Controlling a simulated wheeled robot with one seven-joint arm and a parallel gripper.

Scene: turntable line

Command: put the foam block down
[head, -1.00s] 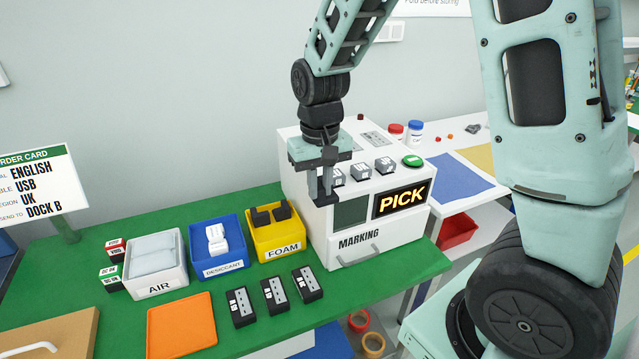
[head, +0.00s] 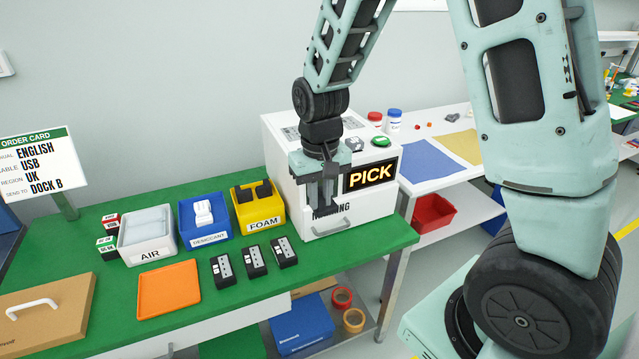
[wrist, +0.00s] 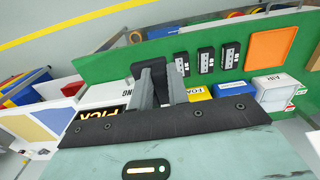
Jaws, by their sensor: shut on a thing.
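My gripper (head: 327,203) hangs fingers-down in front of the white marking machine (head: 290,190). It covers part of the machine's dark window and its MARKING label. In the wrist view my gripper (wrist: 153,72) reaches out past the dark palm edge, with the green bench beyond. The yellow FOAM bin (head: 263,226) stands just left of the machine and holds dark foam pieces.
On the green bench (head: 345,255) stand a blue DESICCANT bin (head: 206,239) and a white AIR bin (head: 149,254). Several dark devices (head: 254,262) and an orange tray (head: 168,289) lie in front. A cardboard box (head: 45,310) is at left. Bare green bench lies before the machine.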

